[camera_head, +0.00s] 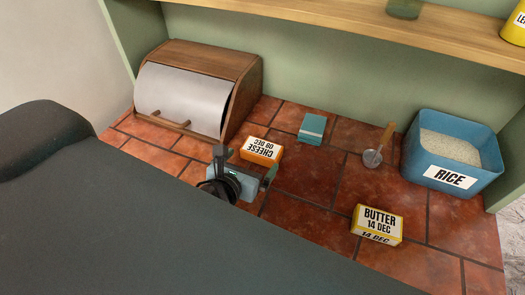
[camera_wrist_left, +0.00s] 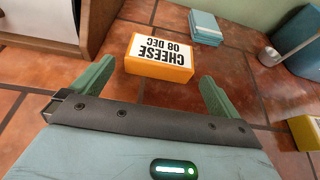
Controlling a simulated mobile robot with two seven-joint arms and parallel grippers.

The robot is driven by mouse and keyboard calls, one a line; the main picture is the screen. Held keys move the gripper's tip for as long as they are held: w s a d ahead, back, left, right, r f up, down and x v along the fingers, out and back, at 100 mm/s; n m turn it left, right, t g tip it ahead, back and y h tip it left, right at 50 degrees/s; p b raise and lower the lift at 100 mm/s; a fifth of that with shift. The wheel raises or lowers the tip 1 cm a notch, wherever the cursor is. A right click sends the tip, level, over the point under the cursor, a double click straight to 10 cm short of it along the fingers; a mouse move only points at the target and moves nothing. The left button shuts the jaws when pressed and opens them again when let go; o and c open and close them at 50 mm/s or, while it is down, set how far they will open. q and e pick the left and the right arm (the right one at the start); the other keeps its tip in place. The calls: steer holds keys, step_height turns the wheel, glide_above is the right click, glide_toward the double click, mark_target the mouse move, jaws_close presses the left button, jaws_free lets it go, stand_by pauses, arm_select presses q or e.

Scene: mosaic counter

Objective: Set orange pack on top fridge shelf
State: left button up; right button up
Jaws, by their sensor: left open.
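The orange pack (camera_head: 262,151), labelled CHEESE 08 DEC, lies on the red tiled counter in front of the bread bin. My left gripper (camera_head: 246,165) is open, just on the near side of the pack. In the left wrist view the orange pack (camera_wrist_left: 158,58) sits ahead, between the lines of the two green fingertips (camera_wrist_left: 156,74), with nothing held. The pack's white label faces up and reads upside down. No fridge or fridge shelf shows in either view. My right gripper is not in view.
A wooden bread bin (camera_head: 205,85) stands behind left. A teal stack (camera_head: 312,129), a metal scoop (camera_head: 373,157), a blue RICE tub (camera_head: 450,155) and a yellow BUTTER pack (camera_head: 377,225) stand to the right. A wooden shelf (camera_head: 380,32) runs above. Tiles between them are clear.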

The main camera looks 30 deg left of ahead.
mark_target(257, 155)
arm_select(q)
steer(key=shift+x, duration=3.95)
steer(key=shift+s, duration=0.1)
steer(key=c, duration=0.7)
steer(key=shift+c, duration=0.8)
